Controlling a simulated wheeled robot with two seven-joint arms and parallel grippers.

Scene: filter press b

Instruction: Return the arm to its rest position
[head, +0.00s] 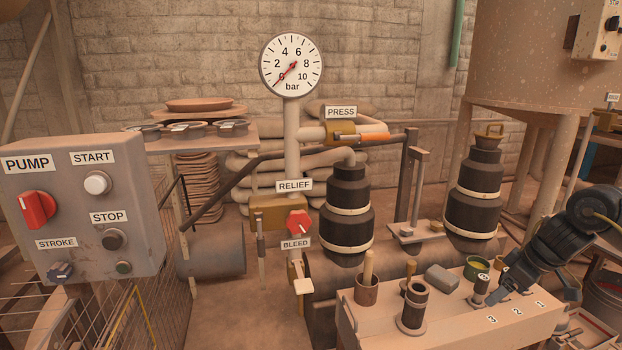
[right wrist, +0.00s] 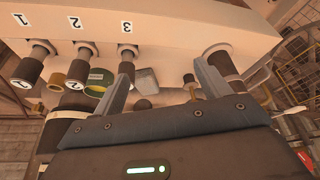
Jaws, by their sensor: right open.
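My right gripper (head: 510,292) is in the head view at the lower right, over the numbered end of the bench. Its arm (head: 562,235) comes in from the right edge. In the right wrist view the two fingers of the gripper (right wrist: 163,72) stand wide apart with nothing held between them. A grey block (right wrist: 147,82) shows beyond the gap; it also sits on the bench in the head view (head: 442,278). My left gripper is in neither view.
The pale bench (head: 440,335) carries a dark hollow cylinder (head: 413,305), a cup with a wooden handle (head: 367,290), a green-rimmed tin (head: 476,268) and a numbered plug (head: 481,287). Two black bellows (head: 347,215) stand behind. The pump box (head: 80,215) is at left. The gauge (head: 291,65) reads near zero.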

